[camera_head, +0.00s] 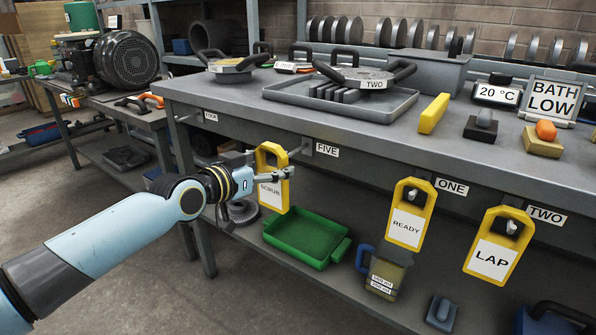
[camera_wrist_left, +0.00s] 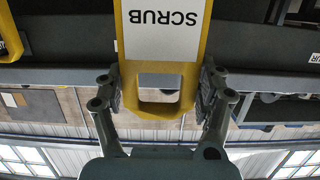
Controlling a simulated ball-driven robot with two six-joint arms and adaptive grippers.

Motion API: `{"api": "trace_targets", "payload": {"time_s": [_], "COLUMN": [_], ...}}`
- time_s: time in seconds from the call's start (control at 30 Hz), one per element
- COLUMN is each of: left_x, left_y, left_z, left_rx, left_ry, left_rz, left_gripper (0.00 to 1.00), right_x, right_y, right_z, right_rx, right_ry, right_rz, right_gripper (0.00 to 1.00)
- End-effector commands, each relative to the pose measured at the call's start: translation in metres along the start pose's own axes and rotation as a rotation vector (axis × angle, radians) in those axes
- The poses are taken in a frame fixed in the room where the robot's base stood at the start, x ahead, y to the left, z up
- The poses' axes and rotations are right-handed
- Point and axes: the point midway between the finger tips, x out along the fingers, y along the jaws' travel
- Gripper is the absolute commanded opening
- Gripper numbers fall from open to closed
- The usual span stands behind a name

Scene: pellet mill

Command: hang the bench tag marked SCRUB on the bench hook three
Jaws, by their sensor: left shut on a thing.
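The yellow SCRUB tag (camera_head: 270,194) with a white label is held upright at the bench's front edge, beside the hook labelled FIVE (camera_head: 306,147). My left gripper (camera_head: 271,176) is shut on it. In the left wrist view the SCRUB tag (camera_wrist_left: 158,105) appears upside down between the fingers of my left gripper (camera_wrist_left: 160,92), which press its sides near the opening. I cannot tell whether the peg of hook FIVE passes through the tag's opening. No hook labelled THREE shows. My right gripper is not in view.
A READY tag (camera_head: 407,214) hangs at hook ONE and a LAP tag (camera_head: 492,246) at hook TWO. Another label, likely FOUR (camera_head: 210,116), is at the bench's left end. A green tray (camera_head: 300,243) and a jug (camera_head: 385,273) stand on the lower shelf.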

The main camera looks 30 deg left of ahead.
Motion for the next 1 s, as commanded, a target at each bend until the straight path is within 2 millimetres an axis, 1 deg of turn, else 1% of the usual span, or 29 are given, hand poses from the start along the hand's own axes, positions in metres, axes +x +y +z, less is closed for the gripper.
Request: {"api": "trace_targets", "payload": {"time_s": [0.03, 0.13, 0.47, 0.57, 1.0], "left_x": [-0.005, -0.01, -0.011, -0.017, -0.073], "left_y": [0.0, 0.0, 0.0, 0.0, 0.0], "left_z": [-0.001, 0.0, 0.002, 0.003, 0.013], "left_rx": [0.001, 0.001, 0.0, 0.0, 0.0], "left_ry": [0.0, 0.0, 0.001, -0.001, -0.002], "left_rz": [0.0, 0.0, 0.0, 0.0, 0.0], "left_gripper": [0.27, 0.27, 0.27, 0.27, 0.27], "right_x": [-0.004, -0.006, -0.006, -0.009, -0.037], "right_y": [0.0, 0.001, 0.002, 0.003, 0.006], "right_z": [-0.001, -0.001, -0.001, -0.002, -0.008], "right_rx": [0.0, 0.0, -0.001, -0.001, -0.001], "right_ry": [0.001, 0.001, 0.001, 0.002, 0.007], "right_rz": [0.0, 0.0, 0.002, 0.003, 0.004], "right_gripper": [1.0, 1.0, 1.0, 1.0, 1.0]}}
